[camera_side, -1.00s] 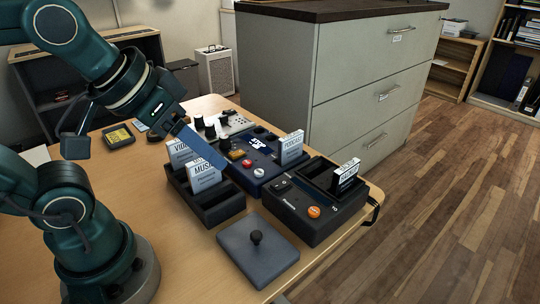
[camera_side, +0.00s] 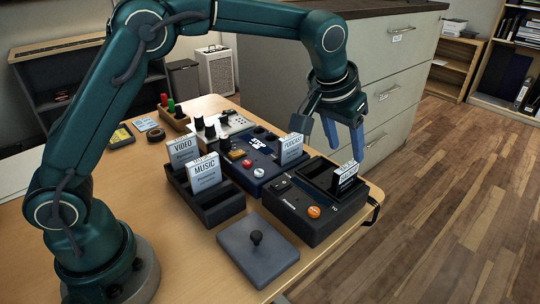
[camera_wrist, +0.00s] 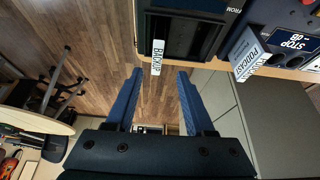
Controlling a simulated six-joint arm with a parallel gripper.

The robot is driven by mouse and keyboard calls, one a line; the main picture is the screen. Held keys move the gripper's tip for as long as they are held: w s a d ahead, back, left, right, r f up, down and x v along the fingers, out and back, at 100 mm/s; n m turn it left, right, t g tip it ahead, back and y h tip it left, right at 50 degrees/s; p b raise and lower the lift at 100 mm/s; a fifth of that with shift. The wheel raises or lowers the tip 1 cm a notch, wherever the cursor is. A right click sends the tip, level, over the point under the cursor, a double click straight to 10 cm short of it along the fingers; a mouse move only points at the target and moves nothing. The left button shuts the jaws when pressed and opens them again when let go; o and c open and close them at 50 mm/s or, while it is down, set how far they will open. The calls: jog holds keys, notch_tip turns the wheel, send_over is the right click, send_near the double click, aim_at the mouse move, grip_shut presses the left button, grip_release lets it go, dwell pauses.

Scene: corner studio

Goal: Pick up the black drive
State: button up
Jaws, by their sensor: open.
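The black drive (camera_side: 344,178) with a white label stands upright in a slot of the black dock (camera_side: 300,226) at the right of the desk. In the wrist view its label (camera_wrist: 158,56) reads "BACKUP" and shows at the top centre; its dark body is hard to tell from the dock. My gripper (camera_side: 344,140) is open and empty, with blue fingers pointing down above the drive. In the wrist view my gripper (camera_wrist: 160,74) has its fingertips on either side of the label's line, apart from the drive.
White drives marked VIDEO (camera_side: 183,151) and MUSIC (camera_side: 204,174) stand in a black rack (camera_side: 219,211). A PODCAST drive (camera_side: 291,149) stands in the blue dock (camera_side: 252,180). A grey knobbed lid (camera_side: 258,263) lies in front. A drawer cabinet (camera_side: 385,65) stands behind.

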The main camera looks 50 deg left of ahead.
aim_at(346, 166)
jog(key=shift+s+d+f+g, duration=0.1)
jog(key=shift+d+f+g, duration=0.05)
jog(key=shift+f, duration=0.45)
jog(key=shift+d+f+g, duration=0.1)
jog(key=shift+f+g, duration=0.05)
jog(key=shift+f, duration=0.45)
jog(key=shift+x, duration=2.25)
grip_shut()
